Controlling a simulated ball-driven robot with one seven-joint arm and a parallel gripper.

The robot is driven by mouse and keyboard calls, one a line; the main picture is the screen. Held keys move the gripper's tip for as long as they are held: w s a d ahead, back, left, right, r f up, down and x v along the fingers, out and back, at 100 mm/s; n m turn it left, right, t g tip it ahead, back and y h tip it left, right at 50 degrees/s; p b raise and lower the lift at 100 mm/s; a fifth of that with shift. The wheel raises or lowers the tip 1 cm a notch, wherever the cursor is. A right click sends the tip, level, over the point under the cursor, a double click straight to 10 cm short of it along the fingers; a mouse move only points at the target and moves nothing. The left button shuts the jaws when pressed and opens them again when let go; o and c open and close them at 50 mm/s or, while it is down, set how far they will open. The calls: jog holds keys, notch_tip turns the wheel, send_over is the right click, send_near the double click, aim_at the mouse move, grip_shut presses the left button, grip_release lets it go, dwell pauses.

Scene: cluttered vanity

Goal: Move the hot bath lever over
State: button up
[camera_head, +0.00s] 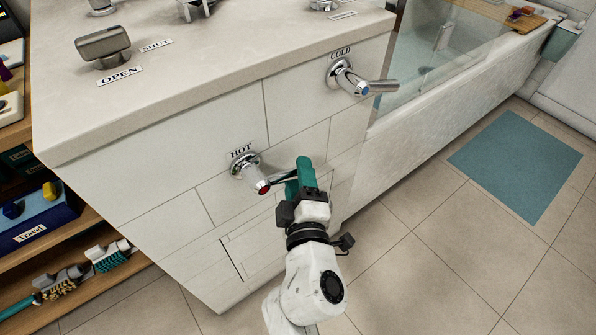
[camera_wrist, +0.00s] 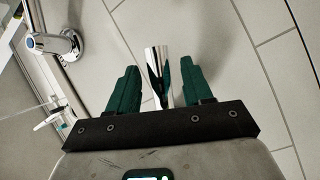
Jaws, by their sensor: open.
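The hot bath lever (camera_head: 259,183) is a chrome handle with a red-marked end, under the HOT label on the tiled side of the vanity. Its bar extends right toward my gripper (camera_head: 303,174), whose green fingers partly hide its far end. In the wrist view, my open gripper (camera_wrist: 159,70) has one green finger on each side of a chrome bar (camera_wrist: 152,62), which looks like the hot lever. A gap shows between the bar and each finger. Whether a finger touches it cannot be told in the head view.
The cold lever (camera_head: 358,83) sits higher up to the right, and the wrist view shows it at the left (camera_wrist: 58,43). A glass-sided bathtub (camera_head: 440,90) stands beyond it. A teal mat (camera_head: 515,165) lies on the tiled floor. Shelves with brushes (camera_head: 75,275) are at the left.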

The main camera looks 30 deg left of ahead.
jog(key=shift+x, duration=0.8)
grip_shut()
